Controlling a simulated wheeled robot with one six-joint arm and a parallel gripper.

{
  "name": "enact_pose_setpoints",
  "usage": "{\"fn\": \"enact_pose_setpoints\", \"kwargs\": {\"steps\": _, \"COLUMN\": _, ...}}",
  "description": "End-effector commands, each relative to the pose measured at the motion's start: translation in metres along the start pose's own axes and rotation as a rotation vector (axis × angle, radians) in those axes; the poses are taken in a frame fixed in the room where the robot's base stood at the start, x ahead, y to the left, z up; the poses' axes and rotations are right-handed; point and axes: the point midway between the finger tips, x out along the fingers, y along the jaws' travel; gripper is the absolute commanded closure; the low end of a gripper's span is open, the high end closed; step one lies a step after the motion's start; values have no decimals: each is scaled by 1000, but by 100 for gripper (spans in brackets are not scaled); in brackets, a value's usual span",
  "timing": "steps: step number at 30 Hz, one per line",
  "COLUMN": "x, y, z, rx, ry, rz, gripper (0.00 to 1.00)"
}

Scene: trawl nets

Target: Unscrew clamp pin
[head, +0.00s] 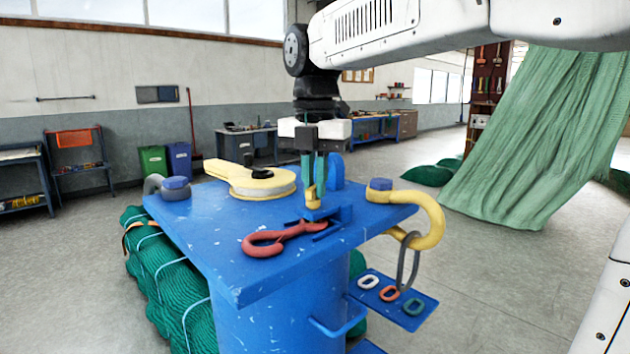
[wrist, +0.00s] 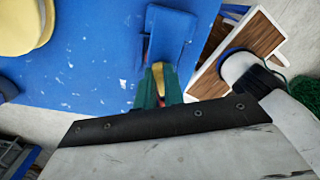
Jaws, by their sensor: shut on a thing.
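A blue bench (head: 215,225) with a chipped top carries a small blue clamp (head: 342,213) near its front right. A red hook (head: 275,240) lies on the top with its shank end at the clamp. My gripper (head: 317,188) points straight down over the clamp, its green fingers shut on a yellow clamp pin (head: 312,200). In the wrist view the yellow pin (wrist: 158,76) shows between my gripper's green fingers (wrist: 159,88), beside the blue clamp (wrist: 171,35). The fingers hide part of the pin, and its lower end at the clamp is not clear.
A yellow hook (head: 430,220) with a dark ring (head: 407,262) hangs off the right edge. A low side shelf (head: 420,299) holds several coloured links. Green net bundles (head: 165,275) lean against the left side.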

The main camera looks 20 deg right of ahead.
Motion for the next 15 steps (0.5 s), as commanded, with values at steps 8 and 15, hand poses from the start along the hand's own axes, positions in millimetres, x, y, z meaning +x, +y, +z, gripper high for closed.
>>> {"fn": "enact_pose_setpoints", "kwargs": {"steps": 8, "x": 3, "y": 0, "z": -1, "rx": -91, "ry": 7, "rz": -6, "gripper": 100}}
{"fn": "enact_pose_setpoints", "kwargs": {"steps": 15, "x": 3, "y": 0, "z": -1, "rx": -111, "ry": 7, "rz": -6, "gripper": 100}}
